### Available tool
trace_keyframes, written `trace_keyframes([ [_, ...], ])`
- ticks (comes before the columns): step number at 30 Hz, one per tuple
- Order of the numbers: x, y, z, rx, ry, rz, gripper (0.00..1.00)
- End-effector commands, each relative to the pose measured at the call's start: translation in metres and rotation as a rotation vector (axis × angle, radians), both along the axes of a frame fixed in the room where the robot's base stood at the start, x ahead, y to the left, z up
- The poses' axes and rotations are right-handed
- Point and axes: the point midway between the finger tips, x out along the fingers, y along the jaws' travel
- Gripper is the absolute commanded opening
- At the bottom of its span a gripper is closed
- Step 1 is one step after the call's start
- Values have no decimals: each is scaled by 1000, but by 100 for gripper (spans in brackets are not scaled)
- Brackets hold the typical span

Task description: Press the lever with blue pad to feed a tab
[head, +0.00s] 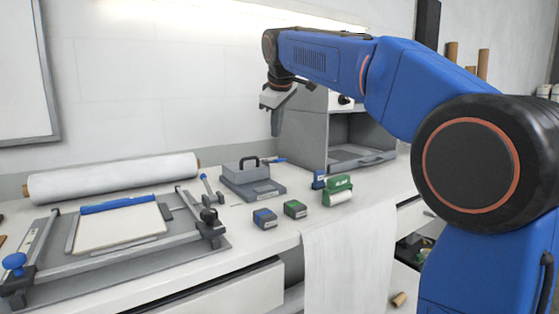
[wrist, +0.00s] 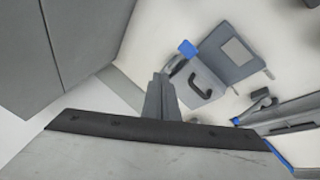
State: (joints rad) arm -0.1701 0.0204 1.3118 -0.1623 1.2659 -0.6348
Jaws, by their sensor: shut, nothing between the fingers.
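A grey tab device (head: 252,186) with a black carry handle stands on the white counter, near the middle of the head view. A lever with a blue pad (head: 273,160) sticks out at its rear right. In the wrist view the device (wrist: 228,55) lies right of centre, and the blue pad (wrist: 187,48) shows at its upper left edge.
A grey open-fronted cabinet (head: 310,132) stands right of the device. A press frame (head: 118,262) and a white roll (head: 115,177) fill the left.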

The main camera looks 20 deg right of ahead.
Motion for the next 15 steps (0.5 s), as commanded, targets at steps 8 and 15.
trace_keyframes([
  [8, -8, -3, -31, 1, 1, -1, 0],
  [15, -11, -4, -46, 1, 0, -1, 0],
])
